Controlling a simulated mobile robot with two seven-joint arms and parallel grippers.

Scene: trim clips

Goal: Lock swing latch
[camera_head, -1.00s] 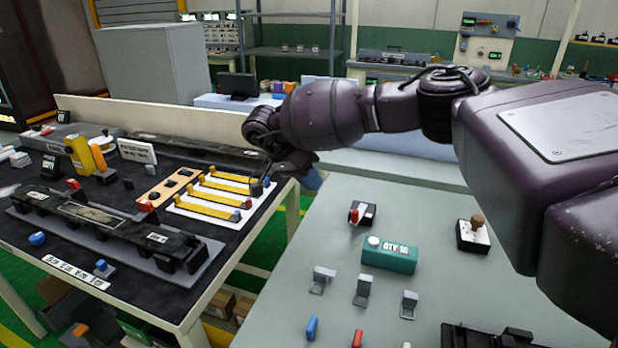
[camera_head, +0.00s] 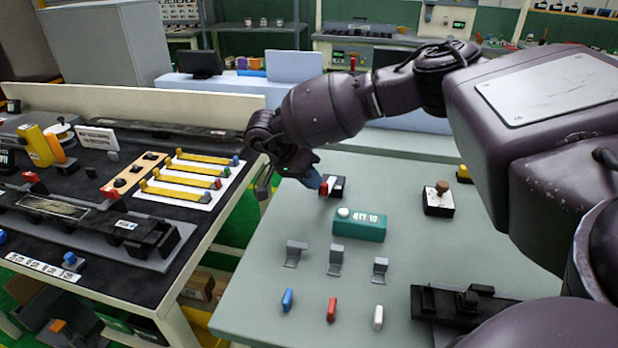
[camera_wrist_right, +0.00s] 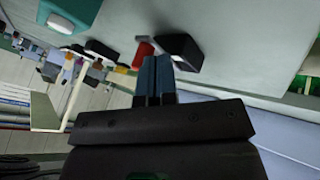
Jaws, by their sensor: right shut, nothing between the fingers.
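A small black block with a white mark and a red lever (camera_head: 336,186) sits on the grey-green table; it looks like the swing latch. In the right wrist view its red lever (camera_wrist_right: 143,52) and black body (camera_wrist_right: 182,50) lie just beyond the fingertips. My right gripper (camera_head: 313,180) reaches in from the right, with its blue fingertips shut and empty, just left of the red lever. The fingertips also show in the right wrist view (camera_wrist_right: 156,62). Whether they touch the lever I cannot tell. My left gripper is out of view.
A teal box (camera_head: 358,228) marked QTY 10 stands in front of the block. A knob on a white-topped base (camera_head: 439,197) is to the right. Grey brackets (camera_head: 336,259) and coloured pieces (camera_head: 331,309) line the front. A dark workbench (camera_head: 100,160) is left, across a gap.

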